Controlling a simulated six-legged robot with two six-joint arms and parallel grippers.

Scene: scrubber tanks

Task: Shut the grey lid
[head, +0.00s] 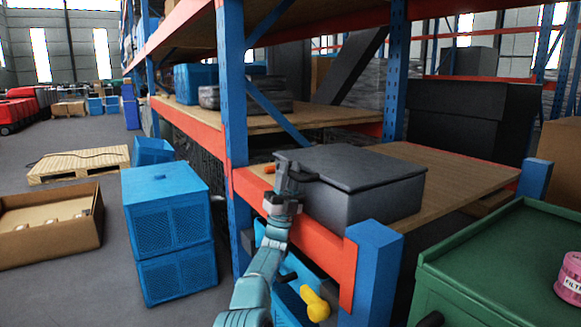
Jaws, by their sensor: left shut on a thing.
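The grey lid (350,165) lies almost flat over a grey box (365,202) on the wooden shelf board. Only a thin dark seam shows between them, and I cannot tell whether the lid is fully seated. My left gripper (291,180) is at the lid's near left edge, shut on a dark handle (305,172) there. The gripper's fingers partly hide that handle and the box's left corner. My left arm reaches up to it from the bottom of the view. My right gripper is not in view.
A blue upright (232,90) and an orange beam (310,240) frame the shelf. Bare wooden board (450,180) lies right of the box. A green cabinet (500,260) with a pink canister (570,280) is at lower right. Blue crates (165,200) stand left; a yellow handle (315,303) is below.

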